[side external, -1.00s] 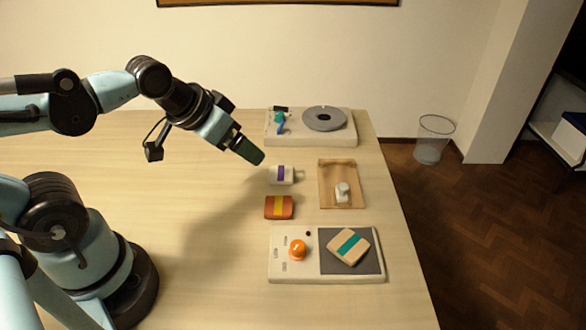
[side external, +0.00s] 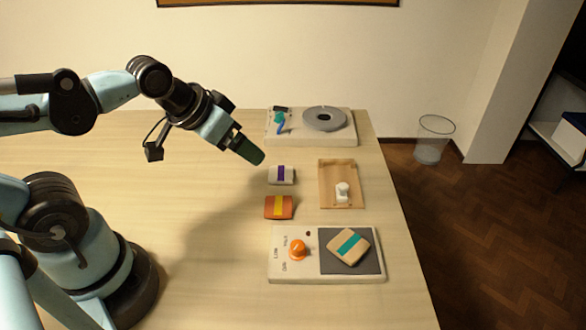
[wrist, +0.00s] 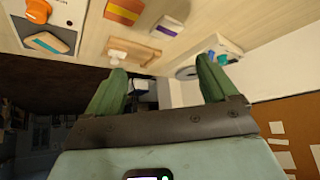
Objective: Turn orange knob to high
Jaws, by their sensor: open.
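The orange knob (side external: 297,250) sits on the left part of a white panel (side external: 300,277) at the near side of the table. Small printed labels stand around the knob, too small to read surely. The knob also shows at the top left of the wrist view (wrist: 38,10). My gripper (side external: 256,156) is in the air over the table, behind and to the left of the knob and well apart from it. In the wrist view my gripper's green fingers (wrist: 163,82) are spread, with nothing between them.
A beige block with a teal stripe (side external: 348,246) lies on the panel's dark pad (side external: 368,264). An orange block (side external: 279,207), a purple-striped block (side external: 282,175) and a wooden tray (side external: 339,163) holding a white object (side external: 342,191) lie behind. A device with a grey disc (side external: 322,118) stands at the back.

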